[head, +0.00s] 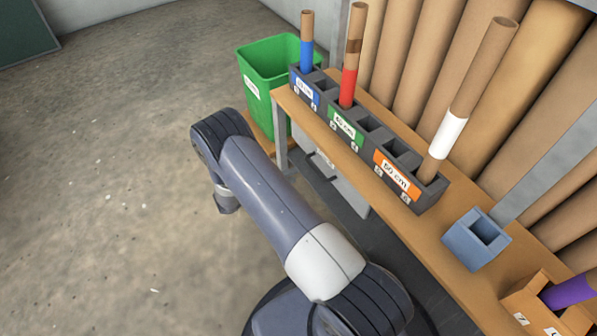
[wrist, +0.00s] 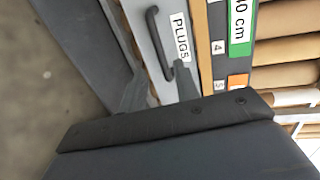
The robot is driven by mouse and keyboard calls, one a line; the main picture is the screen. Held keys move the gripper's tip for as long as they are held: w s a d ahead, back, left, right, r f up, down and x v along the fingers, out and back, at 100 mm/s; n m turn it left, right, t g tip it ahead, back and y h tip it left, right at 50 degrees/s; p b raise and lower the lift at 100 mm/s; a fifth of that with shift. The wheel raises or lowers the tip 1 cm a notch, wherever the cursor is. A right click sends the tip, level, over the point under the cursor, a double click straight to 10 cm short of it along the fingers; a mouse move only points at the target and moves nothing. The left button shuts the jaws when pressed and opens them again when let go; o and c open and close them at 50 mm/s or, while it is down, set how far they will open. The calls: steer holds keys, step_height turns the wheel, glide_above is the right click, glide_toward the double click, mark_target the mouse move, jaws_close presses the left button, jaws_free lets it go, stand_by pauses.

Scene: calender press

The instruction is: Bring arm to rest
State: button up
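My arm (head: 265,190) reaches from the bottom of the head view up and left, over the floor beside the bench. Its elbow end bends down, and the links below are mostly hidden behind it. My gripper (wrist: 160,76) shows in the wrist view with two grey fingers apart and nothing between them. Beyond the fingers is a pale panel with a dark handle (wrist: 156,40) and a "PLUGS" label (wrist: 180,37). I cannot tell from the head view how near the fingers are to that panel.
A wooden bench (head: 385,205) carries a dark slotted rack (head: 368,145) with several cardboard tubes, a blue-grey square holder (head: 477,240) and a wooden box (head: 545,305). A green bin (head: 270,75) stands at the bench's far end. The floor at left is clear.

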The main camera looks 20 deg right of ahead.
mark_target(314, 167)
steer(key=shift+a, duration=0.15)
steer(key=b+x, duration=0.2)
steer(key=x, duration=0.8)
steer(key=shift+d+f, duration=0.15)
steer(key=shift+d, duration=0.1)
steer(key=shift+f+v, duration=0.2)
steer(key=shift+v, duration=0.75)
steer(key=shift+f+v, duration=0.2)
steer(key=shift+v, duration=0.75)
